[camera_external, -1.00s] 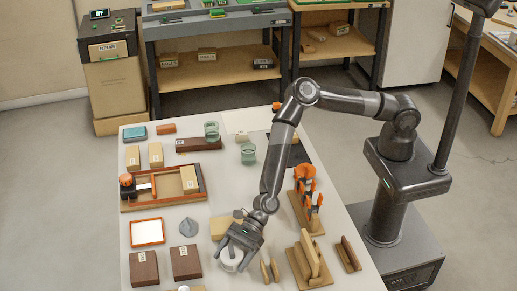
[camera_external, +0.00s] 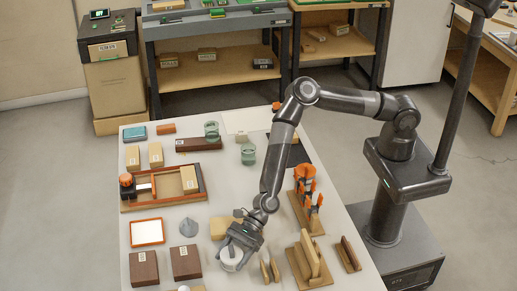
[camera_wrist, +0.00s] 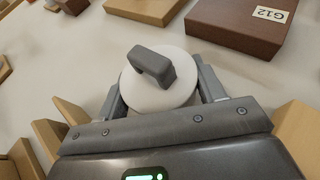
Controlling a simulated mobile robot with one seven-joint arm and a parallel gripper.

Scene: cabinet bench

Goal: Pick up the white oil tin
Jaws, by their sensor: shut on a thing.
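The white oil tin (camera_external: 231,260) is a round white tin at the front middle of the table. In the wrist view the tin (camera_wrist: 150,98) shows a white top with a grey handle. My gripper (camera_external: 237,252) is over it, with one finger on each side. In the wrist view my gripper (camera_wrist: 160,95) is shut on the tin's sides. The tin's lower part is hidden, and I cannot tell whether it touches the table.
Wooden blocks (camera_external: 270,270) stand close to the right of the tin. A dark brown box (camera_external: 186,262) labelled G12 lies to the left. A rack with orange-handled things (camera_external: 305,195) stands further right.

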